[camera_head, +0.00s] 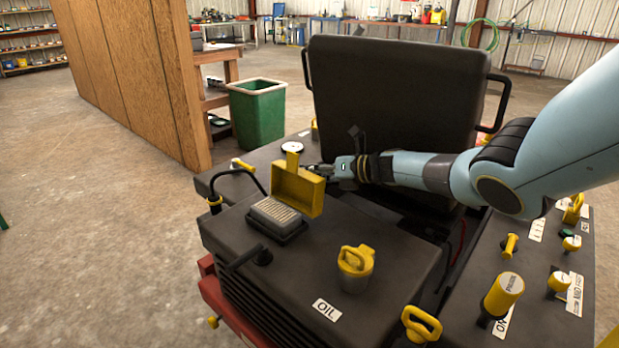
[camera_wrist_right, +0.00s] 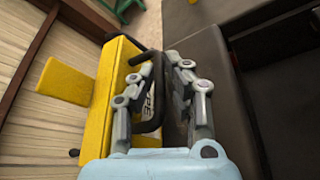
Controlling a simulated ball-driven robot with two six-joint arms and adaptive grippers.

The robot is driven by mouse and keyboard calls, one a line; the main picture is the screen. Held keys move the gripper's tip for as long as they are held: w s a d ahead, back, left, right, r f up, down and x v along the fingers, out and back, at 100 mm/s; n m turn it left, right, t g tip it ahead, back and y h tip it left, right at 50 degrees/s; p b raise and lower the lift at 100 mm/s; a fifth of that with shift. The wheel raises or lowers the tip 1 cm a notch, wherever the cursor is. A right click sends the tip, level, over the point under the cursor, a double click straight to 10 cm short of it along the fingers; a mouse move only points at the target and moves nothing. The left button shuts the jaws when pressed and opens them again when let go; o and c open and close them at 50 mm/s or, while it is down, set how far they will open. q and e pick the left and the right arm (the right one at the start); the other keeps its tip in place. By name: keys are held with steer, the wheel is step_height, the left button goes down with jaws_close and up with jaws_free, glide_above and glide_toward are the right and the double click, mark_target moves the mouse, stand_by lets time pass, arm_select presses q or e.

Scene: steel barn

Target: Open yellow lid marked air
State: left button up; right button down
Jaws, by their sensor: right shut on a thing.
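The yellow lid (camera_head: 298,190) stands tilted up at the back of the dark machine cover in the head view. A pale, ribbed filter block (camera_head: 274,213) in a dark frame lies uncovered in front of it. My right gripper (camera_head: 322,170) is at the lid's right side, its arm coming in from the right. In the right wrist view, the yellow lid (camera_wrist_right: 122,85) is left of my right gripper (camera_wrist_right: 162,65), and a black loop handle (camera_wrist_right: 150,118) on its face lies at the fingers. Only part of its lettering shows. My left gripper is not in view.
A large black raised panel (camera_head: 395,100) stands behind my right arm. A yellow-handled cap (camera_head: 356,262) and an OIL label (camera_head: 327,309) are on the cover at front. Several yellow knobs and handles sit at right. A green bin (camera_head: 257,112) stands behind on the floor.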

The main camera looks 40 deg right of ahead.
steer(key=shift+d, duration=0.2)
stand_by(0.3)
steer(key=c, duration=1.4)
jaws_free()
steer(key=shift+f, duration=0.1)
steer(key=shift+s+d, duration=0.2)
steer(key=shift+s, duration=0.25)
steer(key=v, duration=1.1)
steer(key=shift+a, duration=0.1)
